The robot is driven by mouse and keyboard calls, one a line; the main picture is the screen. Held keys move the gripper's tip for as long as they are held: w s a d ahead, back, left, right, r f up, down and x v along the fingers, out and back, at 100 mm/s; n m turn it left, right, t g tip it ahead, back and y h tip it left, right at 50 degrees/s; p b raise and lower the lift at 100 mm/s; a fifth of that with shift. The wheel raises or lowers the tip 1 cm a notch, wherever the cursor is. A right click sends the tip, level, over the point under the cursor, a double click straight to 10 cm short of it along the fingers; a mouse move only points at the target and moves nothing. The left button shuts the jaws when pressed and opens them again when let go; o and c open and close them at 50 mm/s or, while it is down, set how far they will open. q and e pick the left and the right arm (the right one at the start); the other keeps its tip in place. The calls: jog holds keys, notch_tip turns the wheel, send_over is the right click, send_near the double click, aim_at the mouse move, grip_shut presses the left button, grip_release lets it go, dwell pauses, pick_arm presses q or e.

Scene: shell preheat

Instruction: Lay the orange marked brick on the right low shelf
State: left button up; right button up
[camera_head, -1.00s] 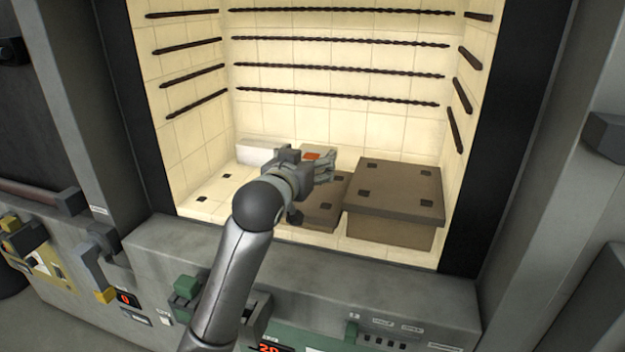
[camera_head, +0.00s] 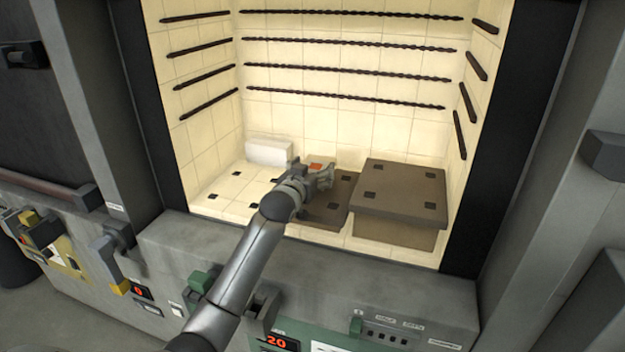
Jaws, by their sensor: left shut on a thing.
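The brick with the orange mark (camera_head: 315,165) is at the back of the kiln chamber, mostly hidden behind my left gripper (camera_head: 322,180). My left gripper is shut on it, over the back left part of a low brown slab shelf (camera_head: 328,213). I cannot tell whether the brick touches the slab. A taller brown slab shelf (camera_head: 402,185) with dark square marks stands to the right of the low one. My right gripper is not in view.
A white block (camera_head: 268,152) stands at the back left of the chamber. The pale tiled floor (camera_head: 232,190) with dark squares is open at left. Dark heating rods line the walls. The grey front sill (camera_head: 370,276) runs below the opening.

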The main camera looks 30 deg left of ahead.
pick_arm(q)
notch_tip(320, 180, down, 3)
jog(key=shift+w+a+r+p, duration=0.1)
jog(key=shift+w+p, duration=0.05)
jog(key=shift+p, duration=0.65)
jog(key=shift+f, duration=0.25)
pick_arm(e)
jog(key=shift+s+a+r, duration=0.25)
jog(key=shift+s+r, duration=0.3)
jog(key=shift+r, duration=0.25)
pick_arm(q)
jog(key=shift+f, duration=0.2)
jog(key=o, duration=1.2)
jog(key=shift+o, duration=0.2)
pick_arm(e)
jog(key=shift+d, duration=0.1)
